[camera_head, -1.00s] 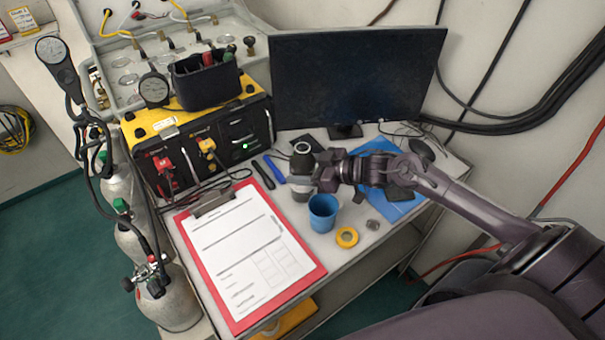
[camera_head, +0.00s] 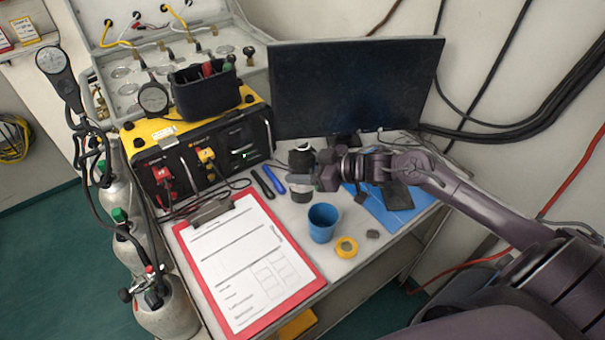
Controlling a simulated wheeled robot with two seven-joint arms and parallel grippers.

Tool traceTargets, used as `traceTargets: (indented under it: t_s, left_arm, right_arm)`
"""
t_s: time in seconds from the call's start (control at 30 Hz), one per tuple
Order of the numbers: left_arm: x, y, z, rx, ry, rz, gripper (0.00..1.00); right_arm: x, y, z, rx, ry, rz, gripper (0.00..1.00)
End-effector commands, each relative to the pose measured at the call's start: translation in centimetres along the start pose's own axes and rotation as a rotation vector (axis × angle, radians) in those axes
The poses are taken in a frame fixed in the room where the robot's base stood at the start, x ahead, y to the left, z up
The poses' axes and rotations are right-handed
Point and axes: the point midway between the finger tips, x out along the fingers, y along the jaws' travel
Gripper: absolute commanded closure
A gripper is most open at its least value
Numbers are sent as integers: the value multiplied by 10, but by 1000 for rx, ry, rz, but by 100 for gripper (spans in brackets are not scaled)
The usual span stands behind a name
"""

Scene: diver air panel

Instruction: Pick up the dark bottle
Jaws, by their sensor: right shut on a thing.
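The dark bottle (camera_head: 301,159) has a pale top and stands upright in front of the monitor, behind the blue cup. My right gripper (camera_head: 301,181) reaches in from the right and is shut around the bottle's middle. Its grey finger crosses the front of the bottle and hides part of it. The lower part of the bottle shows beneath the finger. I cannot tell whether its base touches the table. My left gripper is not in view.
A blue cup (camera_head: 322,223) stands just in front of the bottle. A yellow tape roll (camera_head: 346,247), a red clipboard (camera_head: 250,262), a blue tool (camera_head: 273,180) and a black tool (camera_head: 262,183) lie nearby. The monitor (camera_head: 355,85) stands behind.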

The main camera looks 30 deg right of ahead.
Motion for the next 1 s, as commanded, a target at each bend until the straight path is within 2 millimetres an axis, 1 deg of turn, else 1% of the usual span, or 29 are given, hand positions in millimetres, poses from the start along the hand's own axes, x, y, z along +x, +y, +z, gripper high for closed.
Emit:
traceTargets:
  t_s: [0.03, 1.0]
  left_arm:
    - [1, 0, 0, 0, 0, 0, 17]
    - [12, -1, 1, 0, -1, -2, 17]
  right_arm:
    - [-2, 0, -7, -5, 5, 1, 82]
    - [-43, 0, -106, -6, 7, 1, 82]
